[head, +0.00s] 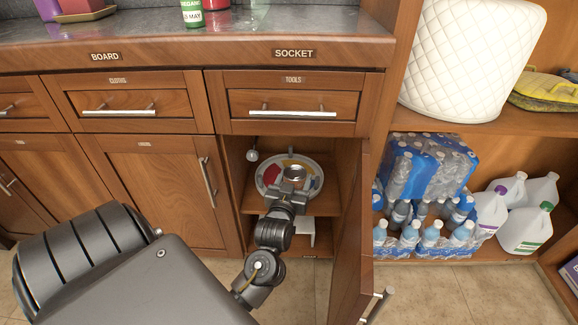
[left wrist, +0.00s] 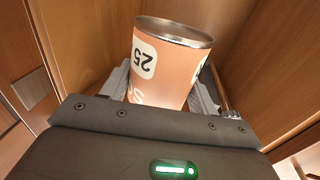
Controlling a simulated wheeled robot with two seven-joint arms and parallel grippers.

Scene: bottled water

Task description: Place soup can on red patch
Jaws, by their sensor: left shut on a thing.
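The soup can (left wrist: 165,75) is salmon-orange with a silver rim and a white label reading 25. It stands between the fingers of my left gripper (left wrist: 168,92), which is shut on it, in the left wrist view. In the head view my left gripper (head: 291,188) reaches into the open cabinet, and the can's round metal top (head: 294,173) shows just beyond it. There a round board (head: 263,187) with coloured patches lies on the shelf. Its red patch (head: 271,173) is to the left of the can. Whether the can touches the board cannot be told. My right gripper is not in view.
The open cabinet door (head: 352,240) stands to the right of my arm. The cabinet's side walls are close around the gripper. A small round knob-like item (head: 252,155) hangs at the left. Bottled water packs (head: 425,190) and white jugs (head: 525,225) sit on the right shelf.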

